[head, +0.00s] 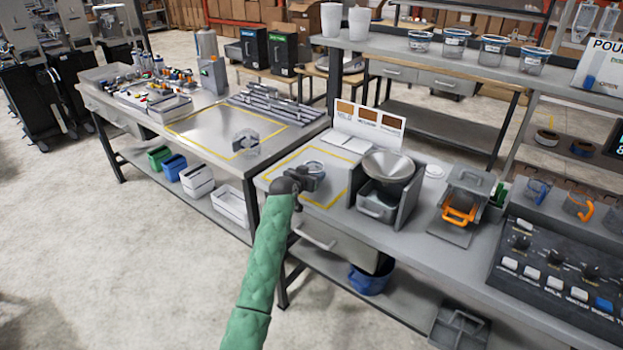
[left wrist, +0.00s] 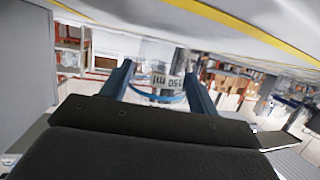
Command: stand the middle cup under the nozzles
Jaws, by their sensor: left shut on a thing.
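My left gripper (head: 312,176) is over the yellow-outlined area of the right bench. It is shut on a clear cup (head: 315,167), mostly hidden behind the gripper in the head view. In the left wrist view the cup (left wrist: 160,82) sits between the two blue-grey fingers (left wrist: 158,90), with a "150 ml" mark and a blue band showing. I cannot tell if its base touches the bench, nor if it is the middle cup. Another clear vessel (head: 245,142) stands on the left bench. I cannot make out the nozzles with certainty. My right gripper is out of view.
A metal funnel bowl (head: 388,166) stands right of my gripper, before a white sign board (head: 369,124). Several blue-rimmed tubs (head: 453,42) line the shelf.

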